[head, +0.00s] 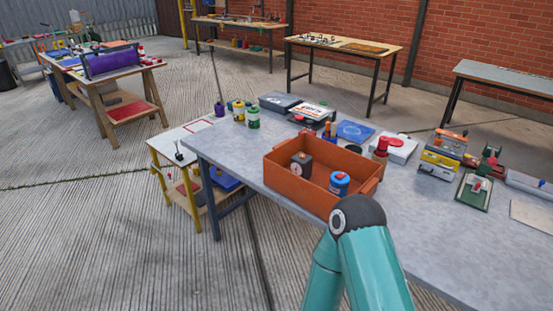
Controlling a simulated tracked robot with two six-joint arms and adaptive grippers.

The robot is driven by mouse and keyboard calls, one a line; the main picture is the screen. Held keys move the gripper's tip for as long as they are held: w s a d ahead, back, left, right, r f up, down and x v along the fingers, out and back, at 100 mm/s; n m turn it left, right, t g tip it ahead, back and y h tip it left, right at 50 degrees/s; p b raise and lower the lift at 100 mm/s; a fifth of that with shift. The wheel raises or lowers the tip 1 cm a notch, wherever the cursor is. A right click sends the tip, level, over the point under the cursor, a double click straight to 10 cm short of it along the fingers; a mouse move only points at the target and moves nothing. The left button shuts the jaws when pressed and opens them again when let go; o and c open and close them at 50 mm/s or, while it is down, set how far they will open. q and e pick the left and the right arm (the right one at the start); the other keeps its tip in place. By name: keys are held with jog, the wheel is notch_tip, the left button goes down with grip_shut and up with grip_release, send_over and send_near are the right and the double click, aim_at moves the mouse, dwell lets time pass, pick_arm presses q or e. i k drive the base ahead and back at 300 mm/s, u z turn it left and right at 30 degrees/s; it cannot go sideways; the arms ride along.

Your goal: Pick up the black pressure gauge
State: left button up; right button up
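A dark, blocky object with a pale round face (301,164), which looks like the black pressure gauge, stands inside the orange-brown crate (284,184) on the grey table. It is at the crate's left end, and its lower part is hidden by the crate's near wall. Neither of my grippers is in view.
The grey table (430,230) is bare in front and right of the crate. Several cans, including a green-labelled one (253,117), and dark cases (280,102) stand behind it. A red-topped item (381,147) and a yellow-grey toolbox (440,160) stand to the right.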

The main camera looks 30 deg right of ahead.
aim_at(302, 168)
jog(key=z, duration=0.1)
jog(key=i, duration=0.8)
jog(key=z, duration=0.6)
